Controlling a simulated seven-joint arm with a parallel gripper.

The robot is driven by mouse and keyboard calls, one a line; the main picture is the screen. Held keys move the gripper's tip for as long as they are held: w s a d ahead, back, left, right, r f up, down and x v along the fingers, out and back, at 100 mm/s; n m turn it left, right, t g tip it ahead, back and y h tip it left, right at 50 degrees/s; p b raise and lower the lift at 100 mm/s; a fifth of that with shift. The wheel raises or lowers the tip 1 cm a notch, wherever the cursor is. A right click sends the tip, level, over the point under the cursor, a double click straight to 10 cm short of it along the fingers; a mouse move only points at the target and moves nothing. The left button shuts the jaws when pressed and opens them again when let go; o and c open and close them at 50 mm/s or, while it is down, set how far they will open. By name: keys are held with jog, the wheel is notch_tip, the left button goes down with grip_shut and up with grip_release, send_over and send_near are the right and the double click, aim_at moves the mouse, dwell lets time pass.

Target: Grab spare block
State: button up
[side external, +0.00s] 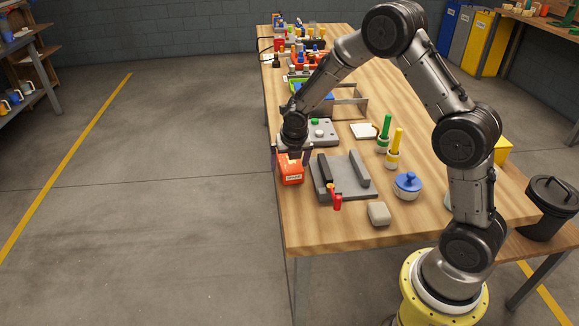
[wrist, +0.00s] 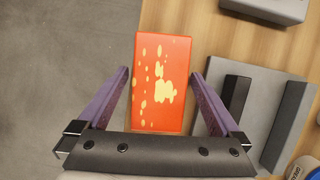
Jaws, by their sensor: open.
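My gripper (side external: 293,154) is above the block, pointing down. In the wrist view my gripper (wrist: 160,98) is open, with one purple finger on each side of the block and a gap on both sides. The fingers do not appear to touch it. The lower part of the block's far side is hidden.
A grey fixture plate (side external: 350,190) with two dark upright bars stands just right of the block. A red-handled tool (side external: 336,199), a grey rounded block (side external: 379,214) and a blue-lidded jar (side external: 407,185) are nearby. A grey button box (side external: 322,131) lies behind. Left of the table is open floor.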

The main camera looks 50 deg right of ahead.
jog(key=shift+f, duration=0.25)
dwell(0.4)
grip_shut()
jog(key=shift+r, duration=0.1)
